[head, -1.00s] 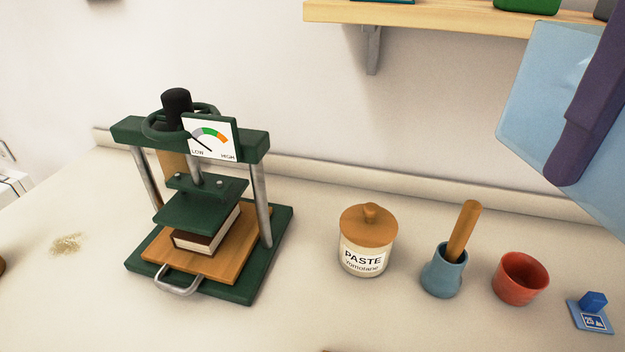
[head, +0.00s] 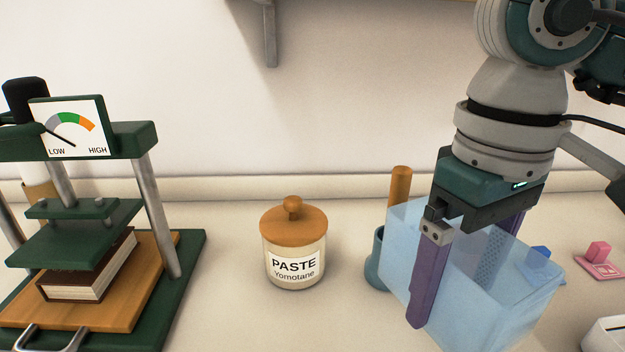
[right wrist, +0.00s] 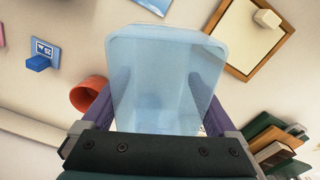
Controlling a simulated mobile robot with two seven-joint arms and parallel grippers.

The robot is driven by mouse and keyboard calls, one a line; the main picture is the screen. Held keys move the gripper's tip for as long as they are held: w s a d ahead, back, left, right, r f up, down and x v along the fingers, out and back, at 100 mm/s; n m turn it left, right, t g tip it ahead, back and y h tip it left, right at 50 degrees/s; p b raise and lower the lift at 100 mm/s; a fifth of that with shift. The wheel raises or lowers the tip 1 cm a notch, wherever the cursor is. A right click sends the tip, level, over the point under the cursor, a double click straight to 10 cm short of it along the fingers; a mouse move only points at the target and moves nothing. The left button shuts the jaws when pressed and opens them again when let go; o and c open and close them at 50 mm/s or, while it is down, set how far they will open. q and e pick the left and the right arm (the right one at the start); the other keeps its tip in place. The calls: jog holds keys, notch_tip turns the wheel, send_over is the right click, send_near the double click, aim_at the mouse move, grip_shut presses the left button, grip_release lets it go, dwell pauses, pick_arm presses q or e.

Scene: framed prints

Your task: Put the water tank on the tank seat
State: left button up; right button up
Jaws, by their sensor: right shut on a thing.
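The water tank is a clear light-blue box (head: 480,305). My right gripper (head: 465,275) is shut on it, with one purple finger on each side, and holds it at the right of the head view, in front of the blue pot with the wooden stick. In the right wrist view the tank (right wrist: 155,80) fills the middle between the two fingers. I cannot make out the tank seat in these frames. My left gripper is not in view.
A green press (head: 150,200) with a book (head: 90,275) stands at left. A paste jar (head: 294,250) stands mid-counter. A blue pot (head: 375,262) is partly behind the tank. A pink stamp block (head: 598,255) and a white object (head: 608,335) are at right.

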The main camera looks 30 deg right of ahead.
aim_at(433, 346)
jog(key=shift+f, duration=3)
jog(key=shift+b, duration=0.3)
jog(key=shift+f, duration=0.15)
jog(key=o, duration=1.3)
jog(key=shift+c, duration=0.2)
